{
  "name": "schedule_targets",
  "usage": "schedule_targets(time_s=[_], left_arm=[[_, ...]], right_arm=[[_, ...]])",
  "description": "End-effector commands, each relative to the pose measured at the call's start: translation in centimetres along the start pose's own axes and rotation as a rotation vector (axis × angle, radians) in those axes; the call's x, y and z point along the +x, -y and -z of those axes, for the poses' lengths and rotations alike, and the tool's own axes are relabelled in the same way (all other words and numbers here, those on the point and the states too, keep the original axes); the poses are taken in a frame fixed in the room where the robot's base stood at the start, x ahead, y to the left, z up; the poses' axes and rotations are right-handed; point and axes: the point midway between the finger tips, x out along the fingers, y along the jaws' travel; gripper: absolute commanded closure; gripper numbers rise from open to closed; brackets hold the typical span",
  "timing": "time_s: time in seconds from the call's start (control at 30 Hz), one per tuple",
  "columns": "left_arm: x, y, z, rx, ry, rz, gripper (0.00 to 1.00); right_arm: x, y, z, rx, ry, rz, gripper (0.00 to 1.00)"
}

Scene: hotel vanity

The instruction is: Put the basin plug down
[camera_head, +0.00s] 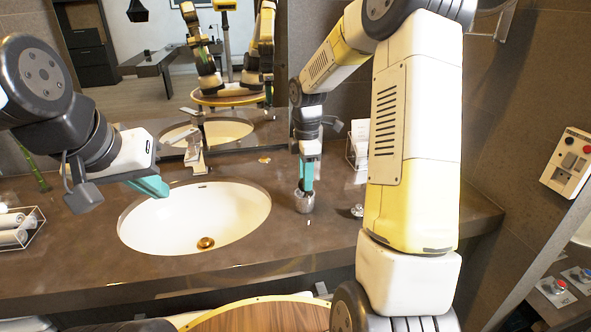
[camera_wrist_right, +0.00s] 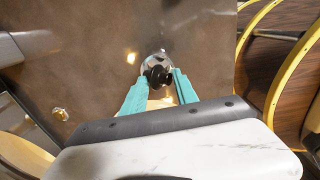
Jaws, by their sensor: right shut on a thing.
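My right gripper (camera_head: 306,178) points straight down over the counter, right of the basin. It is shut on the basin plug, a shiny metal piece (camera_head: 305,202) at its fingertips. In the right wrist view the plug (camera_wrist_right: 158,74) shows a dark knob and a shiny round rim between the teal fingertips (camera_wrist_right: 160,86). The plug is at or just above the counter; I cannot tell if it touches. My left gripper (camera_head: 152,186) hangs above the basin's left rim, with nothing visible in it; its finger gap is hidden. The white oval basin (camera_head: 170,225) has a brass drain (camera_head: 206,243).
The brown counter (camera_head: 330,240) is clear in front of the plug. A small shiny item (camera_head: 357,210) stands to its right, near a clear holder (camera_head: 357,153). The tap (camera_head: 194,155) is behind the basin. A tray of rolled towels (camera_head: 18,230) is at far left.

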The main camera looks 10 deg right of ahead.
Motion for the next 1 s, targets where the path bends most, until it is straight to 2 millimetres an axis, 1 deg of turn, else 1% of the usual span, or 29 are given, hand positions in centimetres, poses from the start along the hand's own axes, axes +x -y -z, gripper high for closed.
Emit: schedule_targets(time_s=[0.27, 0.6, 0.73, 0.77, 0.8, 0.87, 1.0], left_arm=[[0.0, 0.0, 0.0, 0.0, 0.0, 0.0, 1.0], [0.0, 0.0, 0.0, 0.0, 0.0, 0.0, 1.0], [0.0, 0.0, 0.0, 0.0, 0.0, 0.0, 1.0], [0.0, 0.0, 0.0, 0.0, 0.0, 0.0, 1.0], [0.0, 0.0, 0.0, 0.0, 0.0, 0.0, 1.0], [0.0, 0.0, 0.0, 0.0, 0.0, 0.0, 1.0], [0.0, 0.0, 0.0, 0.0, 0.0, 0.0, 1.0]], right_arm=[[0.2, 0.0, 0.0, 0.0, 0.0, -0.002, 1.0], [1.2, 0.0, 0.0, 0.001, 0.0, -0.001, 1.0], [1.3, 0.0, 0.0, 0.001, 0.0, -0.002, 1.0], [1.3, 0.0, 0.0, 0.001, 0.0, -0.002, 0.61], [1.3, 0.0, 0.0, 0.001, 0.0, -0.002, 0.53], [1.3, 0.0, 0.0, 0.001, 0.0, -0.002, 0.43], [1.3, 0.0, 0.0, 0.0, 0.0, -0.002, 0.43]])
